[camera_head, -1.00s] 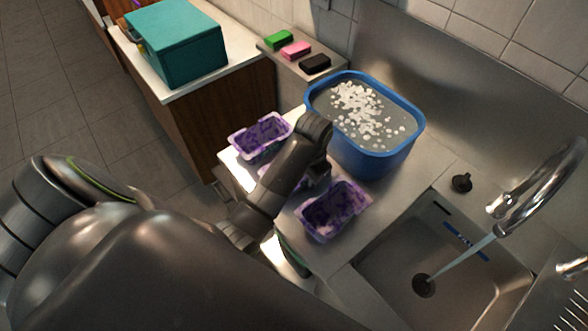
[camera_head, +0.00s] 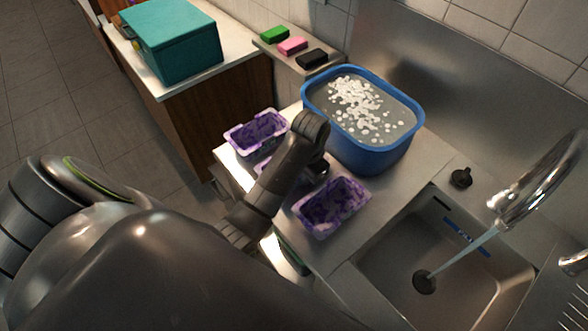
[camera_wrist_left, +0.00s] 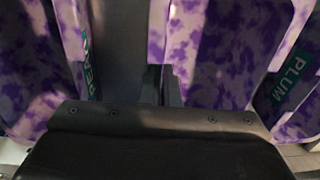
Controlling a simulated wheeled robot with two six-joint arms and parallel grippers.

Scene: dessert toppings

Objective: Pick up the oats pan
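Three white-and-purple stained pans stand on the counter, and I read no oats label on any of them. One pan (camera_head: 258,134) is at the back left and one pan (camera_head: 333,207) at the front right. A middle pan (camera_head: 262,166) is mostly hidden by my left arm. In the left wrist view, one pan (camera_wrist_left: 28,65) has a label that seems to start "PEA" and another (camera_wrist_left: 300,120) is labelled "PLUM"; between them is a pan (camera_wrist_left: 225,60) with no readable label. My left gripper (camera_wrist_left: 161,85) is low at that pan's wall; its grip is unclear.
A blue tub (camera_head: 372,158) of water with white bits stands close behind my gripper. The sink (camera_head: 390,265) with a running tap (camera_head: 535,190) is at the right. Sponges (camera_head: 291,46) lie on a ledge and a teal box (camera_head: 180,45) is on the left counter.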

